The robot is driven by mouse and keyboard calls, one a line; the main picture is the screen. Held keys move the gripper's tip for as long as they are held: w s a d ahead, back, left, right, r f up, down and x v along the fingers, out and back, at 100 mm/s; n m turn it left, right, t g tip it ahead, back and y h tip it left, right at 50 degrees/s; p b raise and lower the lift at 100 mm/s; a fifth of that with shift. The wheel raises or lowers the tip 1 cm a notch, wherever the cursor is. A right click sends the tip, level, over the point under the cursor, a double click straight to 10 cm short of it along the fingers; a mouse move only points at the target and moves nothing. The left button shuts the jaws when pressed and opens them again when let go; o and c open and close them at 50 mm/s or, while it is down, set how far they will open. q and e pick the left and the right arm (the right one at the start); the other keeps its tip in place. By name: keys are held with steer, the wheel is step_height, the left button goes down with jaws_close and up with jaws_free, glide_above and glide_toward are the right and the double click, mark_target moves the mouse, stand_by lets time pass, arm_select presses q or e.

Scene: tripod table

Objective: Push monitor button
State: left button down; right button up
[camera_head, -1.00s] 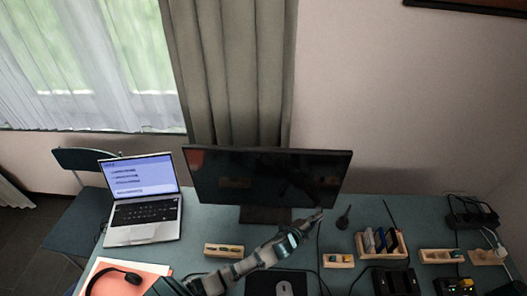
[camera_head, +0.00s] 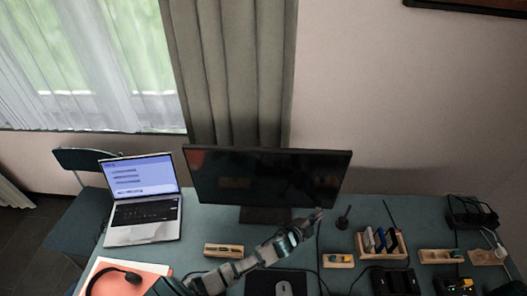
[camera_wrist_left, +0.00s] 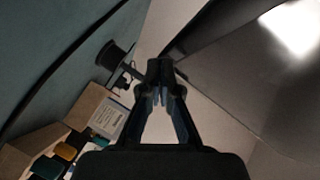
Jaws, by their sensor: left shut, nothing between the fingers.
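The monitor (camera_head: 265,178) stands upright at the back of the table with a dark screen. Its dark panel (camera_wrist_left: 245,70) also fills the upper right of the left wrist view. My left gripper (camera_head: 317,215) is by the monitor's lower right edge in the head view. In the left wrist view the fingers (camera_wrist_left: 159,72) are together and empty, with their tips close beside the monitor's edge. Whether they touch it I cannot tell. The button itself cannot be made out. My right gripper is in neither view.
An open laptop (camera_head: 143,222) stands left of the monitor. A wooden holder with upright cards (camera_head: 378,243) and a small dark stand (camera_head: 343,222) are to the right. A mouse (camera_head: 284,289) is in front, and headphones (camera_head: 112,279) lie at the front left. Cables cross the table.

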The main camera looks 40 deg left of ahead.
arm_select(q)
steer(key=shift+d, duration=0.25)
steer(key=shift+w+a, duration=0.35)
steer(key=shift+a, duration=0.15)
steer(key=shift+r, duration=0.1)
stand_by(0.4)
steer(key=shift+d+p, duration=0.1)
steer(key=shift+p, duration=0.2)
steer(key=shift+s+d, duration=0.35)
steer(key=shift+s, duration=0.1)
